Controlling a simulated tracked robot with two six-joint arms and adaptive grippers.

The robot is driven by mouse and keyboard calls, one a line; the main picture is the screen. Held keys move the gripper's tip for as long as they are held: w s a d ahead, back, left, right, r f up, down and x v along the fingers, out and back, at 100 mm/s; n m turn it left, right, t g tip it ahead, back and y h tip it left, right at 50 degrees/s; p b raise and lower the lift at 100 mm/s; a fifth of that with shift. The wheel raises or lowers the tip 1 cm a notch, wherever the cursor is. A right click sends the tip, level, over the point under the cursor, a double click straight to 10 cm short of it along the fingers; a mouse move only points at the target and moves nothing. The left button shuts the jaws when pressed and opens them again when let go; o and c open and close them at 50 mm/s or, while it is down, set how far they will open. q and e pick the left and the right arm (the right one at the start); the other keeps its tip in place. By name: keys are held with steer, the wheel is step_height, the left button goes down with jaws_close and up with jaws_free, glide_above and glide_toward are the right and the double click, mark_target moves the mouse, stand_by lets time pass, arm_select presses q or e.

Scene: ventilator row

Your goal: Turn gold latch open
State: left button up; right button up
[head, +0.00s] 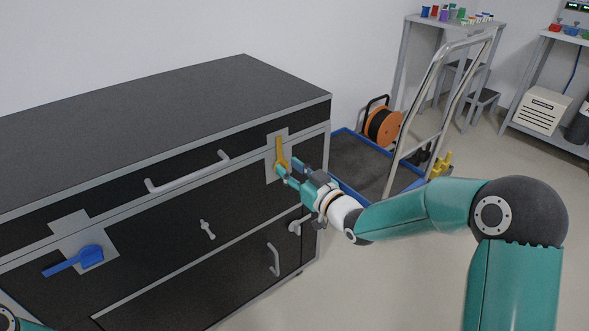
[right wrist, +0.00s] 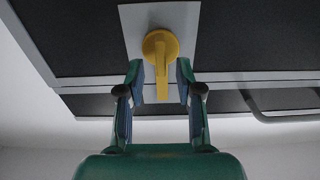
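The gold latch (head: 280,150) sits on a grey plate near the right end of the black chest's front. Its handle stands about upright in the head view. In the right wrist view the gold latch (right wrist: 160,48) has a round hub, and its straight handle crosses the chest's seam. My right gripper (head: 285,170) is at the latch's lower part. In the right wrist view its two fingers (right wrist: 160,66) are apart, one on each side of the handle, with a visible gap on both sides. My left gripper does not show; only a bit of my left arm is at the lower left corner.
The black chest (head: 160,110) also carries a blue latch (head: 90,256), a grey bar handle (head: 188,172) and a small T-shaped knob (head: 207,228). A blue-edged cart (head: 365,165) with an orange reel (head: 382,126) stands right of the chest. Floor at lower right is clear.

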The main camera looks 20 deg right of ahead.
steer(key=shift+w+a, duration=0.15)
steer(key=shift+w, duration=0.2)
steer(key=shift+c, duration=0.3)
jaws_close()
